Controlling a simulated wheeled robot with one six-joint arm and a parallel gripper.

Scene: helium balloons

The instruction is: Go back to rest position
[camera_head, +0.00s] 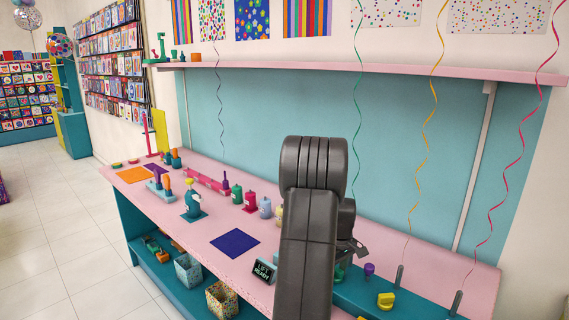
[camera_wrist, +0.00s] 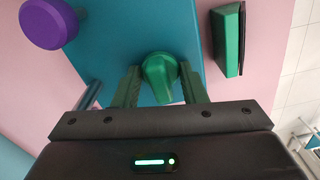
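My gripper (camera_wrist: 158,72) points down at the worktop, its two green fingers standing apart. A green knob-like piece (camera_wrist: 160,82) on a blue-teal surface lies between and just beyond the fingertips. I see no clear grip on it, though the gaps beside it are very small. In the head view my grey arm fills the lower middle, reaching over the pink worktop (camera_head: 470,272), and hides most of the gripper.
A purple knob (camera_wrist: 48,22) and a green-faced block (camera_wrist: 228,40) flank the gripper. A yellow piece (camera_head: 386,301) sits right of my arm. Curly ribbons, green (camera_head: 357,110), yellow (camera_head: 424,150) and red (camera_head: 515,160), hang there. A pink shelf (camera_head: 400,70) runs above the worktop.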

